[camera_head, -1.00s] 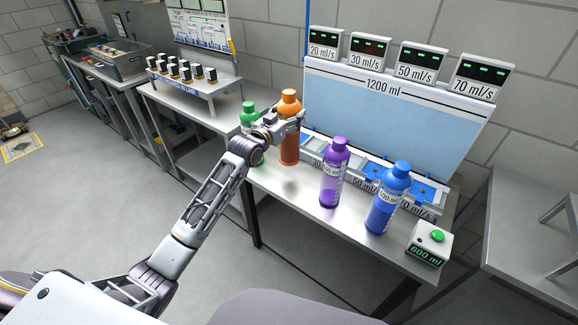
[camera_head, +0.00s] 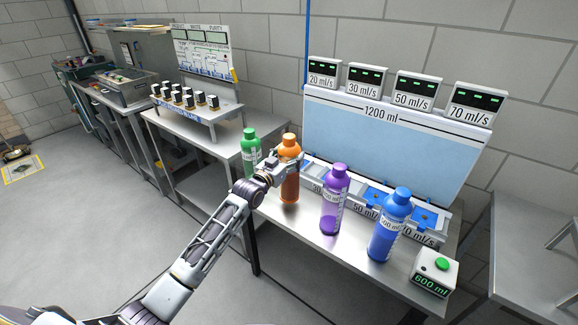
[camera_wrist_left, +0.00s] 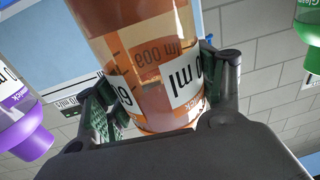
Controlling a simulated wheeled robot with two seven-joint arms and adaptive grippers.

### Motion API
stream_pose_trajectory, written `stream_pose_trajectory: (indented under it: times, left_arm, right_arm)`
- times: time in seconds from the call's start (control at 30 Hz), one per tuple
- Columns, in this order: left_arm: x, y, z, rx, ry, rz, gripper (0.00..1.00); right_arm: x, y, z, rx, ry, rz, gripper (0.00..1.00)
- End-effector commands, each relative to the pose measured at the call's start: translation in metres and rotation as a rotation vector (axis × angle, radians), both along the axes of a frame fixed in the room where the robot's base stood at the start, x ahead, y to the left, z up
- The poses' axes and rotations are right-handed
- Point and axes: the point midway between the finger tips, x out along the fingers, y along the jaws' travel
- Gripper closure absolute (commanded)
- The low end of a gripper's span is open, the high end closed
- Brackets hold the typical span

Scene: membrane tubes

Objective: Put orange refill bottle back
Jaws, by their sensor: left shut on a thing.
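The orange refill bottle (camera_head: 289,188) is upright at the back left of the metal table, between the green bottle (camera_head: 251,150) and the purple bottle (camera_head: 332,205). My left gripper (camera_head: 287,166) is shut on its body below the cap. In the left wrist view the orange bottle (camera_wrist_left: 125,30) fills the space between the fingers of my left gripper (camera_wrist_left: 163,90), and its label reads 600 ml upside down. The bottle's base is at or just above the tabletop; I cannot tell if it touches. My right gripper is out of view.
A blue bottle (camera_head: 388,225) stands right of the purple one, near a 600 ml box with a green button (camera_head: 435,270). Behind are blue-marked slots (camera_head: 375,196) under the 1200 ml panel (camera_head: 390,135). The table's front left part is clear.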

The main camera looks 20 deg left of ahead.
Motion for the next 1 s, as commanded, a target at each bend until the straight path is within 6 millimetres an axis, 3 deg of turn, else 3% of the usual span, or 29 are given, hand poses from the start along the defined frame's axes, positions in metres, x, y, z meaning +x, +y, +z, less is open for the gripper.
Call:
stream_pose_trajectory:
  times: [0.4,0.93,0.97,1.0]
  left_arm:
    - [0.0,0.0,-0.031,-0.001,-0.005,0.0,1.0]
    - [0.0,0.0,-0.036,0.0,-0.005,0.0,1.0]
    - [0.0,0.0,-0.039,0.0,0.001,0.0,0.27]
    - [0.0,0.0,-0.039,0.0,0.001,0.0,0.22]
  right_arm:
    - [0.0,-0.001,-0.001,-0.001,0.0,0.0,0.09]
    - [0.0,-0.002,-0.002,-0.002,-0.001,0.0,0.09]
    - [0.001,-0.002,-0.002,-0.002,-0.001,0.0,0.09]
    - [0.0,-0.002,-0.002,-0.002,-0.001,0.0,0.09]
